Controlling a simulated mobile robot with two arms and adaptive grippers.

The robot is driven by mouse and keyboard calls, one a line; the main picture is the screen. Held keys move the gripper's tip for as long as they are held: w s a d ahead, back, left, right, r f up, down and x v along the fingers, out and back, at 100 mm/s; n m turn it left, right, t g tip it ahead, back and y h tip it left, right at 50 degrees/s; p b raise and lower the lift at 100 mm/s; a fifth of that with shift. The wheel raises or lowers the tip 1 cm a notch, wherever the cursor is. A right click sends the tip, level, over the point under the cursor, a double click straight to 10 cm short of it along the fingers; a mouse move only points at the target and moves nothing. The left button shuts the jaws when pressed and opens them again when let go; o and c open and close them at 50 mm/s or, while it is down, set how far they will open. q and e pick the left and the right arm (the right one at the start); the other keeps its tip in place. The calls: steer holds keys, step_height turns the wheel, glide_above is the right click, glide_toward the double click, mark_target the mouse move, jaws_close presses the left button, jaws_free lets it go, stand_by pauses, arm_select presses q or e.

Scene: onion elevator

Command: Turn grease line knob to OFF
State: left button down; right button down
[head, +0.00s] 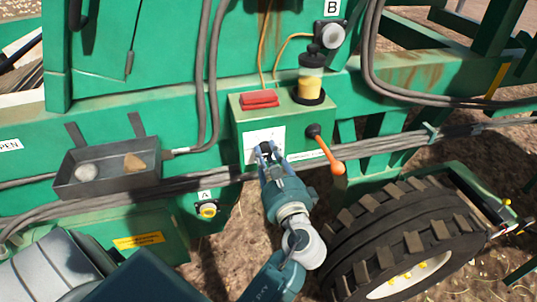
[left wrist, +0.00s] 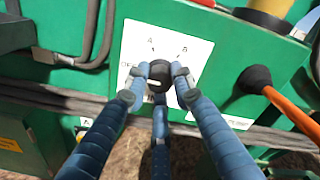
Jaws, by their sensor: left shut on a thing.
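The grease line knob (left wrist: 158,74) is a small black knob on a white label plate (left wrist: 192,52) on the front of a green box (head: 237,118). In the left wrist view the plate shows A and B above the knob and a partly hidden OFF at its left. A pale mark shows on the knob, but I cannot tell which label it points to. My left gripper (head: 266,156) is shut on the knob, its blue fingers on both sides of it; it also shows in the left wrist view (left wrist: 160,84). My right gripper is not in view.
An orange lever (head: 326,152) with a black ball joint sits just right of the plate. A red block (head: 259,98) and a yellow-filled jar (head: 311,82) are on top of the box. Cables run below the plate. A metal tray (head: 108,184) hangs left; a large tyre (head: 405,235) stands lower right.

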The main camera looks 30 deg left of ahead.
arm_select(q)
steer(key=c, duration=1.6)
jaws_free()
steer(key=shift+a+r, duration=0.15)
steer(key=shift+r, duration=0.25)
steer(key=shift+c, duration=0.2)
steer(key=shift+o, duration=0.9)
steer(key=shift+s+f, duration=0.1)
steer(key=shift+s, duration=0.05)
